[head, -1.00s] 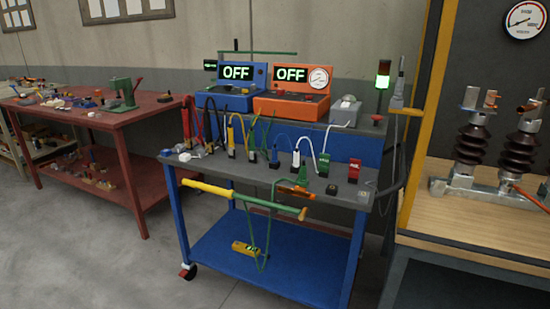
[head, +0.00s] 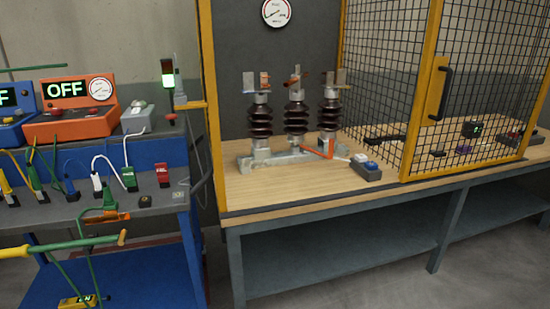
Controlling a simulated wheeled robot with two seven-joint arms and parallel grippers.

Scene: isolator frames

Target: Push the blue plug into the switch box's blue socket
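A blue plug (head: 71,190) with a thin blue cable stands among several coloured plugs on the grey top of the blue cart, at the left of the head view. A small dark box (head: 367,174) with a blue part (head: 370,165) and a white part on top sits on the wooden bench, right of the insulators. It may be the switch box; its sockets are too small to make out. The blue plug is well apart from this box. Neither of my grippers is in view.
A yellow-framed mesh door (head: 425,90) stands at the right of the bench (head: 290,190). Several brown insulators (head: 296,115) stand on it. A green-and-yellow pole (head: 75,244) sticks out before the cart. Floor shows between cart and bench.

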